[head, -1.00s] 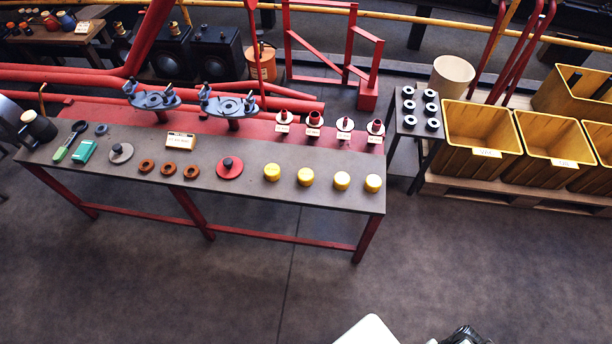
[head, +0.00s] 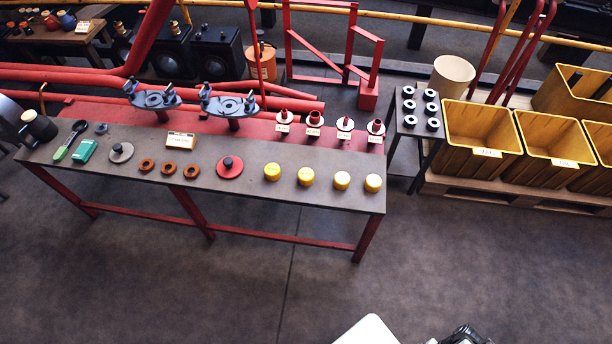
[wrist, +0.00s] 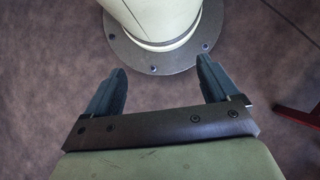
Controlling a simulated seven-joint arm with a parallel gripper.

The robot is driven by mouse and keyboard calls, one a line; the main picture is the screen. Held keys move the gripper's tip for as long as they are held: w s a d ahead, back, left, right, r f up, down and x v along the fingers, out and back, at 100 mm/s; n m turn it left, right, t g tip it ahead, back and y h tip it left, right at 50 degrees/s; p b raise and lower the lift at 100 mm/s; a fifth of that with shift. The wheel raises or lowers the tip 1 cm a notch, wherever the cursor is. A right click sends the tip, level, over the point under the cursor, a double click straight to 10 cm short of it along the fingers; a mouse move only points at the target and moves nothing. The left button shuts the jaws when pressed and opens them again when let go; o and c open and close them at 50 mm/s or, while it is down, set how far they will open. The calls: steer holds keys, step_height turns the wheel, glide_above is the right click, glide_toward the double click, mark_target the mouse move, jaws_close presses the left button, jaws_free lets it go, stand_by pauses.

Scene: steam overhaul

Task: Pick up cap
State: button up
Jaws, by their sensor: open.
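Several yellow caps stand in a row along the right front of the workbench (head: 250,199) in the head view. From left to right I see a first cap (head: 272,172), a second cap (head: 305,177), a third cap (head: 342,180) and a fourth cap (head: 373,183) near the right corner. My gripper (wrist: 160,90) is in the wrist view with its two dark fingers wide apart and nothing between them. No cap shows in the wrist view. In the head view only part of my arm shows at the bottom edge, well apart from the bench.
A red disc with a black knob (head: 230,167) and several brown rings (head: 168,168) lie left of the caps. Flanged red fittings (head: 314,118) stand behind. A small stand with black rings (head: 424,120) and yellow bins (head: 481,139) are to the right. The floor before the bench is clear.

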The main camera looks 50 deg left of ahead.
steer(key=w+a+r+n+t+h, duration=0.1)
steer(key=w+a+r+n, duration=0.2)
steer(key=a, duration=0.4)
steer(key=w+a+r+n+t+h, duration=0.1)
steer(key=w+a+n+t, duration=0.1)
steer(key=w+a, duration=0.4)
steer(key=n+t+y, duration=0.4)
steer(key=n+y, duration=0.2)
steer(key=n, duration=0.4)
glide_toward(306, 174)
step_height(306, 174, up, 3)
steer(key=d, duration=0.3)
steer(key=a+f, duration=0.2)
steer(key=f, duration=0.2)
steer(key=a+f+n, duration=0.1)
steer(key=a+f, duration=0.1)
steer(key=f, duration=0.2)
steer(key=a+f+n, duration=0.1)
steer(key=a+f, duration=0.1)
steer(key=f, duration=0.2)
steer(key=shift+w+a+f+y, duration=0.15)
steer(key=shift+a+f+y, duration=0.15)
steer(key=shift+a, duration=0.05)
